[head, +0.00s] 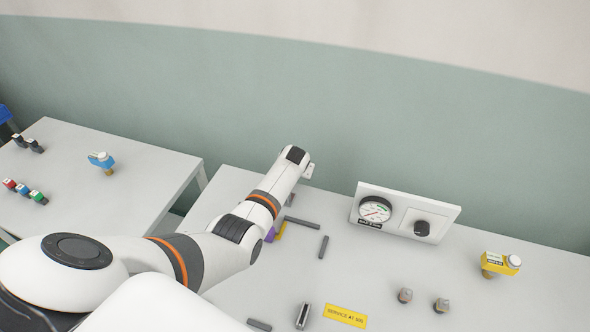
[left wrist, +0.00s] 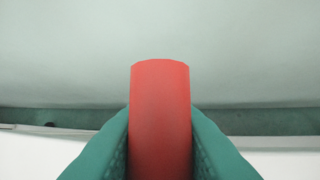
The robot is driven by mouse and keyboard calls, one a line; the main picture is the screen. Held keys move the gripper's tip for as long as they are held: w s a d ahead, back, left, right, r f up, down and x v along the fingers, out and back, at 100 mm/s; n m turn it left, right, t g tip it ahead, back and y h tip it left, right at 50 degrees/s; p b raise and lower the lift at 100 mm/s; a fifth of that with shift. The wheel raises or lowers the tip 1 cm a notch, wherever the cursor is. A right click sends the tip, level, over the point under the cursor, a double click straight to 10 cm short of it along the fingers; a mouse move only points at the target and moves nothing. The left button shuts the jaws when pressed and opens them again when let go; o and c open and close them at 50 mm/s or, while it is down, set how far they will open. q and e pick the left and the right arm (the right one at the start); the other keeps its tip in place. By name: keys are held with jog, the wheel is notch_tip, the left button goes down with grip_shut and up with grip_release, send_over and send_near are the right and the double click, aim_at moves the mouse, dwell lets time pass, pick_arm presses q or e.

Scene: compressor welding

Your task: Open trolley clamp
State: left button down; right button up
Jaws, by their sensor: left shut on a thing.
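In the left wrist view a red, smooth, upright block-like handle (left wrist: 160,95) stands between the two teal fingers of my left gripper (left wrist: 160,135). The fingers press against both its sides and are shut on it. What the red part belongs to is outside that view, so I cannot tell whether it is the clamp's lever. In the head view my left arm reaches over the right-hand table, and its fingers and the red part are hidden behind the wrist. No trolley can be made out. My right gripper is in neither view.
The grey table (head: 275,300) carries a gauge panel (head: 390,222), a yellow valve-like fitting (head: 492,268), two small grey fittings, dark bars and a yellow label (head: 345,315). The left table (head: 85,195) holds a blue fitting (head: 101,160) and several small coloured connectors. A green wall stands behind.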

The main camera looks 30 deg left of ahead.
pick_arm(q)
jog(key=shift+s+f, duration=0.1)
jog(key=shift+f, duration=0.05)
jog(key=c, duration=1.2)
grip_release()
jog(key=shift+c, duration=0.2)
jog(key=shift+s+d+r+p, duration=0.2)
jog(key=shift+r+p, duration=0.15)
jog(key=shift+r, duration=0.25)
jog(key=p+v, duration=0.1)
jog(key=v, duration=0.9)
jog(key=shift+r, duration=0.3)
jog(key=shift+s+d+f, duration=0.1)
jog(key=shift+s, duration=0.05)
